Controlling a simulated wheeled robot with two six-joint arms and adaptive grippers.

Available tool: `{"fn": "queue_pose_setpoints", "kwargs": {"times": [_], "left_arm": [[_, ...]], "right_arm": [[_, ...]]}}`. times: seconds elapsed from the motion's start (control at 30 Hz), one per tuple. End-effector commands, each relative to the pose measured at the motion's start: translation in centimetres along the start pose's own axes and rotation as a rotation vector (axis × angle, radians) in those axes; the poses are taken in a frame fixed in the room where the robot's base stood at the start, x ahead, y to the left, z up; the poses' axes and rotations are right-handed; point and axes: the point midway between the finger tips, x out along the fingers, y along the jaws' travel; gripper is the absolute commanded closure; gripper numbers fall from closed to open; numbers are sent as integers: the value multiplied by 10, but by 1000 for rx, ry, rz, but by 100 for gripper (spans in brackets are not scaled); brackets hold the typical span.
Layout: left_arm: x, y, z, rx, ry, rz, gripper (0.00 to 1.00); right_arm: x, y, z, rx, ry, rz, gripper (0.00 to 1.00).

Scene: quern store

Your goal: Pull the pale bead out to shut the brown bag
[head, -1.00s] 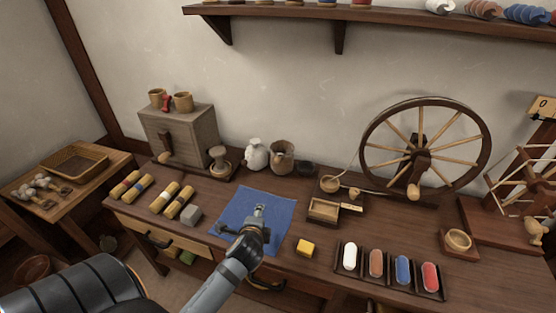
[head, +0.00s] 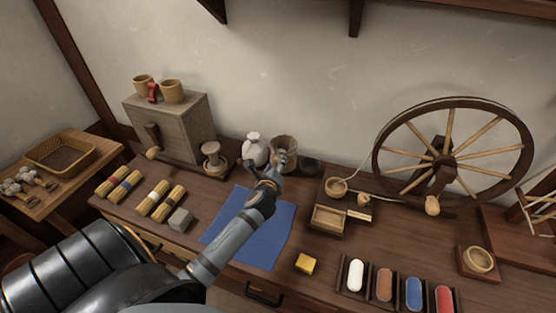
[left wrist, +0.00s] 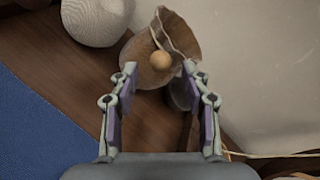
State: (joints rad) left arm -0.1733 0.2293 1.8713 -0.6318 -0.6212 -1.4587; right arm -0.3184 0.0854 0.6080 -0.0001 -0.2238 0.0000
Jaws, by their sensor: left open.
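The brown bag (head: 284,145) stands upright at the back of the table, its mouth open; it also shows in the left wrist view (left wrist: 184,38). The pale bead (left wrist: 160,60) hangs on a light cord at the front of the bag in the left wrist view. My left gripper (head: 279,160) is in front of the bag and hides its lower part in the head view. In the left wrist view its open fingers (left wrist: 160,75) stand to either side of the bead, with nothing visibly held. My right gripper is not in view.
A white tied sack (head: 255,150) stands close to the left of the bag, and a dark bowl (head: 309,167) to its right. A blue cloth (head: 262,240) lies in front. A spinning wheel (head: 445,160) and a small wooden box (head: 327,221) are farther right.

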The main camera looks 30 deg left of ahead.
Motion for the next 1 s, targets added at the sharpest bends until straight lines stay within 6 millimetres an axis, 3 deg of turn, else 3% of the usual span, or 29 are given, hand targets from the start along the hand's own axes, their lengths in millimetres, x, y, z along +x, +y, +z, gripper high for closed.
{"fn": "queue_pose_setpoints", "kwargs": {"times": [0.1,0.23,0.57,0.93,1.0], "left_arm": [[23,0,0,-1,-1,0,53],[38,0,-1,-2,0,0,53],[44,0,0,-2,1,0,53],[44,0,0,-2,1,0,100],[44,0,0,-2,1,0,100]], "right_arm": [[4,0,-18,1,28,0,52],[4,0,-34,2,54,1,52],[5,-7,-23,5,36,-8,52],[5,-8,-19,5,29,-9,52],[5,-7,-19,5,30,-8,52]]}}
